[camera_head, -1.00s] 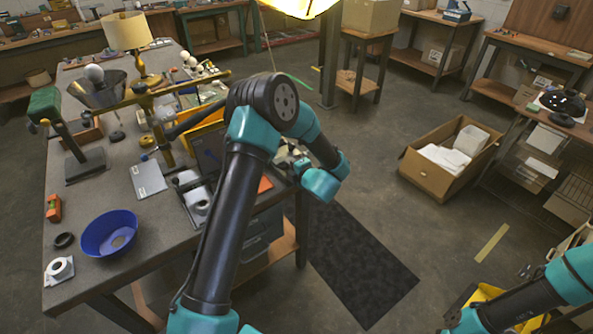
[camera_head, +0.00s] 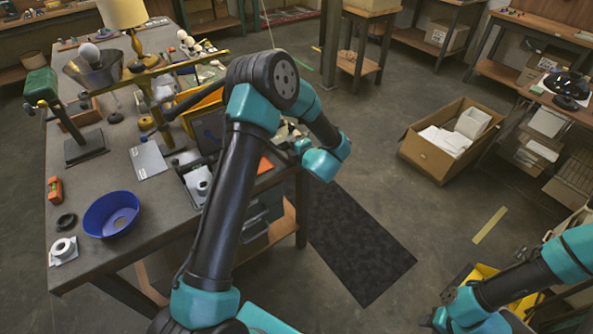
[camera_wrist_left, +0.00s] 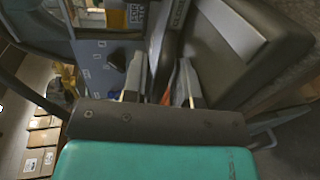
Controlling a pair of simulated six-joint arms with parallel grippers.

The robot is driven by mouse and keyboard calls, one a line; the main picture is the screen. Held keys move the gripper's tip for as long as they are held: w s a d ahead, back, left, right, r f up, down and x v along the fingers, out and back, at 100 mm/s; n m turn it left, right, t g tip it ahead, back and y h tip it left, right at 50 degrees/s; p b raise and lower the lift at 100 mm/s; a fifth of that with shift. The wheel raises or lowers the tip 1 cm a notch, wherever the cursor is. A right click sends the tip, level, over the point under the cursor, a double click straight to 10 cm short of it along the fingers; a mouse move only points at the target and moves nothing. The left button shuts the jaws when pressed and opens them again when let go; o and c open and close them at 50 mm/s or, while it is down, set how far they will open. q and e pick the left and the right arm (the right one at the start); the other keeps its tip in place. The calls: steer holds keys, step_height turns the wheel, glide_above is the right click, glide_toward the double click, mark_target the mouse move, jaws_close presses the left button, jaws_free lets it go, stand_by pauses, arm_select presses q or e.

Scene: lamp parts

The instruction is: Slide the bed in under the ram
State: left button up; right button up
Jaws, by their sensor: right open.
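On the workbench in the head view stands a brass upright with a long crossbar (camera_head: 188,65). A green-headed stand on a dark base (camera_head: 86,147) is at the left. I cannot tell which part is the ram or the bed. A grey plate with a label (camera_head: 148,161) lies flat in front of the brass upright.
A blue bowl (camera_head: 111,214), an orange block (camera_head: 55,190) and a white spool (camera_head: 63,249) lie near the bench's left front. A table lamp (camera_head: 122,14) stands at the back. An open cardboard box (camera_head: 423,150) and a dark mat (camera_head: 355,250) are on the floor.

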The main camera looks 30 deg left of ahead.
arm_select(q)
steer(key=shift+s+f, duration=0.15)
steer(key=shift+f, duration=0.1)
